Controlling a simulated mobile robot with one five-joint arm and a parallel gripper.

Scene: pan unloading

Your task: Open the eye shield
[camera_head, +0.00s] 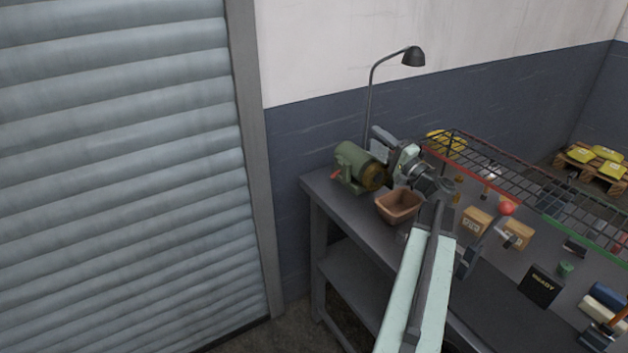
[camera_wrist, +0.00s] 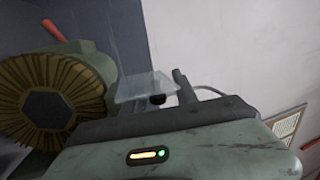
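The green bench grinder (camera_head: 353,163) stands at the back left corner of the bench. Its ribbed brown wheel fills the left of the wrist view (camera_wrist: 50,103). The eye shield (camera_wrist: 146,84) is a clear, pale plate beside the wheel in the wrist view, tilted, with a dark knob near its lower right corner. My gripper (camera_head: 384,138) is just right of the grinder, close to the shield. In the wrist view its green housing and dark front edge fill the bottom. I cannot tell whether the fingers touch the shield or how far apart they are.
A brown bin (camera_head: 398,204) sits on the bench (camera_head: 383,252) in front of the grinder. A lamp (camera_head: 413,57) rises behind it. A wire rack (camera_head: 525,180), cardboard boxes (camera_head: 475,221) and a dark box (camera_head: 540,286) stand to the right. A roller shutter (camera_head: 120,170) is at left.

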